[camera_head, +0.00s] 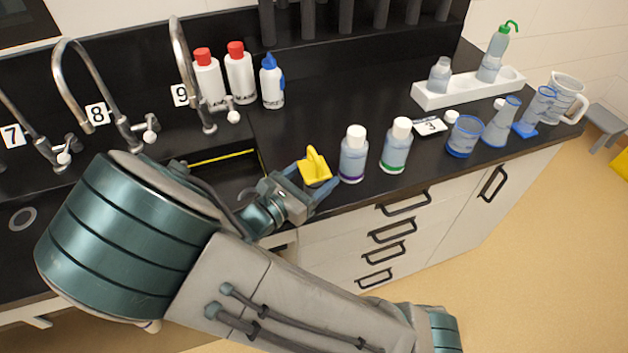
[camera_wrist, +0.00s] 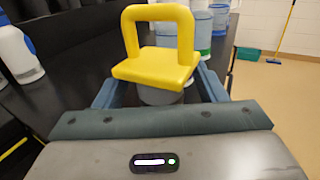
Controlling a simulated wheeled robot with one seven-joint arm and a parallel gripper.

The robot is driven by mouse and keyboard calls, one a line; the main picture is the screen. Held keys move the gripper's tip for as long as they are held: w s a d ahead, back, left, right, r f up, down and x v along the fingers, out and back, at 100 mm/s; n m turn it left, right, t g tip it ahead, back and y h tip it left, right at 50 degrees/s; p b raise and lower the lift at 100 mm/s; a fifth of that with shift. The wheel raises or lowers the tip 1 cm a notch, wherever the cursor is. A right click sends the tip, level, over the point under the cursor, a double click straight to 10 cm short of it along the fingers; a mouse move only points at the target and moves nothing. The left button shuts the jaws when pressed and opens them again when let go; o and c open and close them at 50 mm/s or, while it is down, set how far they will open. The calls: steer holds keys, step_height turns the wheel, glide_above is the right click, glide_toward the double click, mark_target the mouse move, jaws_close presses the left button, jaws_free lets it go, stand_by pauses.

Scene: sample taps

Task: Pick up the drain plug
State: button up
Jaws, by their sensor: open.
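The drain plug is yellow with a flat square plate and an upright loop handle. It shows in the head view (camera_head: 315,168) near the front edge of the black counter, right of the sink. In the wrist view the drain plug (camera_wrist: 157,66) is straight ahead, with a grey round part under its plate. My gripper (camera_head: 312,186) is open, with its blue-grey fingers on either side of the plug in the head view. In the wrist view my gripper (camera_wrist: 160,92) has its fingers partly hidden behind the plate. I cannot tell whether they touch the plug.
A purple-banded bottle (camera_head: 353,155) stands just right of the plug, with a green-banded bottle (camera_head: 396,147) beyond it. White bottles (camera_head: 240,77) stand behind. The sink (camera_head: 225,175) is left of my gripper. A white rack (camera_head: 466,90) and beakers are at the far right.

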mark_target(313, 168)
steer(key=c, duration=1.2)
steer(key=shift+r, duration=0.1)
steer(key=shift+r, duration=0.5)
step_height(313, 168, up, 2)
steer(key=shift+r, duration=0.2)
steer(key=shift+s+d+r+b, duration=1.15)
steer(key=shift+d+r+b, duration=0.1)
steer(key=shift+d+b, duration=0.35)
steer(key=shift+s+d+r+b, duration=1.2)
steer(key=shift+d+b, duration=0.35)
steer(key=shift+b, duration=0.1)
steer(key=shift+s+d+r+b, duration=1.15)
steer(key=shift+d+r+b, duration=0.1)
steer(key=shift+d+b, duration=0.35)
